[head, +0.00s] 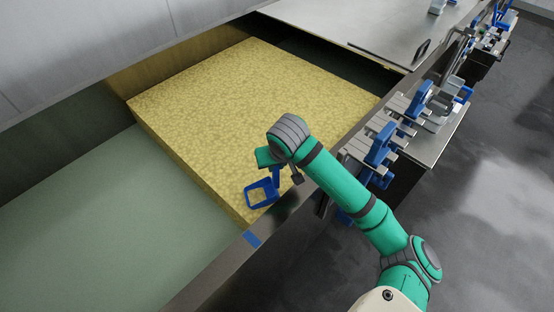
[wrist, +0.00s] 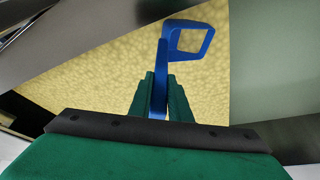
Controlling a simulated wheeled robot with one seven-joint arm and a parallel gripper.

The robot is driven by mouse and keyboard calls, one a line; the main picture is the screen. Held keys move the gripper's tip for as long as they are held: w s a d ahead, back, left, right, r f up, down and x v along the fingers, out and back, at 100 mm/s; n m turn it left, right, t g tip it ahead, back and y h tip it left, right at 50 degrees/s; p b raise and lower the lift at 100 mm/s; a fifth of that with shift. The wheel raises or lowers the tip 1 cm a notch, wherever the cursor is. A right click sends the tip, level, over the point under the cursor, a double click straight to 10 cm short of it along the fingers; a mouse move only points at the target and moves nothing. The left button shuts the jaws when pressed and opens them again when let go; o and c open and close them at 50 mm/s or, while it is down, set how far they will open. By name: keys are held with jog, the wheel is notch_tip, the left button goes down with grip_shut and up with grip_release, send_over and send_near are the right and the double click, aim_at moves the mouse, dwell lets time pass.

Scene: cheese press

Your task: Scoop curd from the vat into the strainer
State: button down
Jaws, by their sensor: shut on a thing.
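The vat (head: 220,268) holds a thick yellow slab of curd (head: 235,100), which fills much of the wrist view (wrist: 100,75). My gripper (wrist: 165,90) is shut on the handle of a blue tool (wrist: 189,40) with an open, square-cornered frame at its end. In the head view the blue tool (head: 262,205) hangs over the curd's near corner, close to the vat's rim. I cannot tell whether it touches the curd. My gripper's fingers are mostly hidden in the head view. I cannot make out a strainer for certain.
Greenish liquid (head: 110,220) lies left of the curd. A blue mark (head: 252,239) sits on the vat's near rim. Steel press fixtures with blue handles (head: 380,145) stand right of the rim, near my arm. A steel cover (head: 360,25) lies at the far end. Grey floor is clear at right.

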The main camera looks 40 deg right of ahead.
jog(key=shift+f, duration=2.2)
jog(key=shift+w+f, duration=0.15)
jog(key=shift+f, duration=0.35)
jog(key=shift+r, duration=1.9)
notch_tip(320, 180, up, 8)
send_over(277, 174)
jog(key=shift+w, duration=0.25)
